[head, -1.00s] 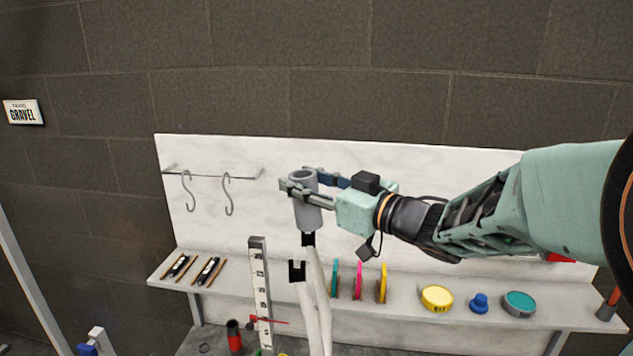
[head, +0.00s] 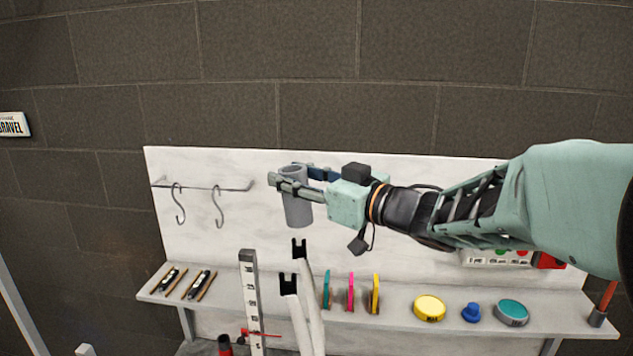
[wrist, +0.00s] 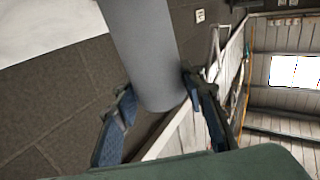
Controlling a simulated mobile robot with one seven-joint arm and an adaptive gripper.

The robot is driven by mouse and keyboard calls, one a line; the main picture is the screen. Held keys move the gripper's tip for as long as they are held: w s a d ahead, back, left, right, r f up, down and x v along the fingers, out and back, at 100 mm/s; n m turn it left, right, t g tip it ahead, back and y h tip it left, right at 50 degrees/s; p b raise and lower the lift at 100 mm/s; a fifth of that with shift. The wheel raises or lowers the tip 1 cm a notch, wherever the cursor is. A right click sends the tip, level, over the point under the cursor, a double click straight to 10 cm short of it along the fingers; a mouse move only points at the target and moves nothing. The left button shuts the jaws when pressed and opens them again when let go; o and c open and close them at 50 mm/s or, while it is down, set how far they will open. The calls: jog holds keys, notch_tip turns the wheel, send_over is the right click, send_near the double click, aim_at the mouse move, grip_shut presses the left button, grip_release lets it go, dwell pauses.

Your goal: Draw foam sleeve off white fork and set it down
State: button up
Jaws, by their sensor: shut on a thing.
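The foam sleeve (head: 297,208) is a grey hollow cylinder, held nearly upright with a slight tilt. My gripper (head: 290,186) is shut on it near its top end. In the wrist view the sleeve (wrist: 145,50) sits between the two fingers of my gripper (wrist: 160,100). The white fork (head: 310,310) stands below, with two white legs that end in black slotted tips. Both tips are bare, and the sleeve hangs above them, apart from the fork by a small gap. The fork's lower part is out of view.
A shelf (head: 390,318) behind holds brushes, coloured upright discs, a yellow lid (head: 429,308), a blue knob and a teal lid. A white ruler post (head: 252,300) stands left of the fork. Two hooks (head: 178,205) hang from a rail on the white back panel.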

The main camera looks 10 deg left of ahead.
jog(key=shift+r, duration=0.35)
jog(key=shift+s, duration=0.1)
